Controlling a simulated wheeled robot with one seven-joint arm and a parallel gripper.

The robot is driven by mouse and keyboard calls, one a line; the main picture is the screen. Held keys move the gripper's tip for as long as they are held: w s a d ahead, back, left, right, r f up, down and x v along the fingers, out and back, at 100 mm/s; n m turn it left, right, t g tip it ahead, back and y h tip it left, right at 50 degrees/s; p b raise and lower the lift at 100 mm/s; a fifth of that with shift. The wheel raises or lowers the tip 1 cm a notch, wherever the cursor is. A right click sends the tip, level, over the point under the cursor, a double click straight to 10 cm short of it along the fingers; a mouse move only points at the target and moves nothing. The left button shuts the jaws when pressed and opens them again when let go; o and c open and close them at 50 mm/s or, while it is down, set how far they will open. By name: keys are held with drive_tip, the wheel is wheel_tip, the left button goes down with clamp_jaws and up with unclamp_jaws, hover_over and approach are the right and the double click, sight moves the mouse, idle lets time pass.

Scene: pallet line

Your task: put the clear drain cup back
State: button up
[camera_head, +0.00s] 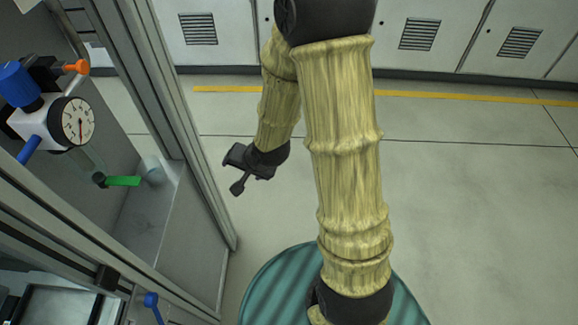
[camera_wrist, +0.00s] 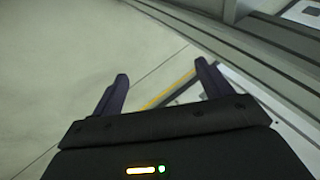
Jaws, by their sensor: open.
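A small clear, pale cup (camera_head: 152,171) stands on the grey ledge inside the machine frame at the left, just right of a green lever (camera_head: 123,181). A white unit with a round gauge (camera_head: 77,121) and blue knob is above and left of it. Translucent material shows under the gauge, but its shape is unclear. My gripper (camera_head: 235,172) is open and empty, outside the frame and to the right of the cup. The cup is not in the wrist view.
A metal frame post (camera_head: 186,110) stands between my gripper and the cup. An orange knob (camera_head: 76,67) and a lower blue lever (camera_head: 153,306) stick out at the left. White vented cabinets (camera_head: 440,35) line the back. Floor (camera_head: 480,190) to the right is clear.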

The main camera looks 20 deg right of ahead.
drive_tip(key=s+d+r+n+g+h, duration=0.3)
drive_tip(key=s+d+r+n, duration=0.3)
drive_tip(key=s+d+r, duration=0.2)
drive_tip(key=shift+s+d+r+n, duration=0.35)
drive_tip(key=shift+s+r, duration=0.25)
drive_tip(key=shift+s, duration=0.55)
